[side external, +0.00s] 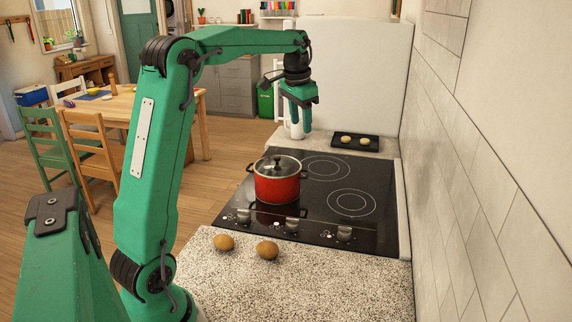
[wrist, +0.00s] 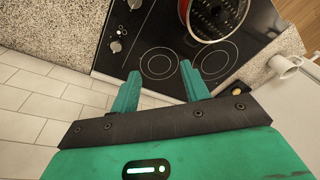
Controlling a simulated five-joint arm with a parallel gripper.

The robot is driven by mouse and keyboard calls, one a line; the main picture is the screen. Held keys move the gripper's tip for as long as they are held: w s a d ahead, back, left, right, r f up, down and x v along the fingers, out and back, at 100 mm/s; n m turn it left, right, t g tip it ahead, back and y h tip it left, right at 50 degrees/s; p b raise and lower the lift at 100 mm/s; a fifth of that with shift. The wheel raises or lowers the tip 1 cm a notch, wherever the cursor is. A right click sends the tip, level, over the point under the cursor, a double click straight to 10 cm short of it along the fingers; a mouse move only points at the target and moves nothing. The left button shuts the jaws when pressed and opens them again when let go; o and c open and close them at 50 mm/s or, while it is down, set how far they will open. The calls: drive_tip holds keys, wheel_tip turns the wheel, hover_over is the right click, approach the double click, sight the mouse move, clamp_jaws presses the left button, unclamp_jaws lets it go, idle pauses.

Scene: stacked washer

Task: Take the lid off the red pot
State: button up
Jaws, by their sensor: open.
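The red pot (side external: 277,186) stands on the black cooktop at its left side. Its glass lid (side external: 277,165) with a dark knob is on it. In the wrist view the pot (wrist: 184,9) is at the top edge, partly cut off, with the lid (wrist: 217,12) over it. My gripper (side external: 301,130) is open and empty, pointing down. It is above and behind the pot in the side view, apart from it. In the wrist view the fingers (wrist: 158,82) are spread over the cooktop and the pot lies beyond them.
The black cooktop (side external: 375,222) has bare ring burners and front knobs. Two brown potatoes (side external: 267,250) (side external: 223,242) lie on the speckled counter (side external: 330,285) in front. A dark tray (side external: 356,141) with pale round pieces is behind. A tiled wall (side external: 470,150) bounds the right.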

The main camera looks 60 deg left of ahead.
drive_tip(key=w+a+f+g, duration=0.15)
drive_tip(key=a+f, duration=0.25)
drive_tip(key=a, duration=0.5)
drive_tip(key=h, duration=0.1)
hover_over(277, 157)
wheel_tip(277, 157, down, 6)
drive_tip(key=shift+d+r, duration=0.1)
drive_tip(key=shift+d, duration=0.05)
drive_tip(key=shift+a+f, duration=0.4)
drive_tip(key=shift+a, duration=0.05)
drive_tip(key=shift+d+f, duration=0.15)
drive_tip(key=shift+f, duration=1.8)
drive_tip(key=shift+d+f, duration=0.1)
drive_tip(key=shift+f, duration=1.85)
drive_tip(key=c, duration=1)
clamp_jaws()
drive_tip(key=shift+r, duration=0.2)
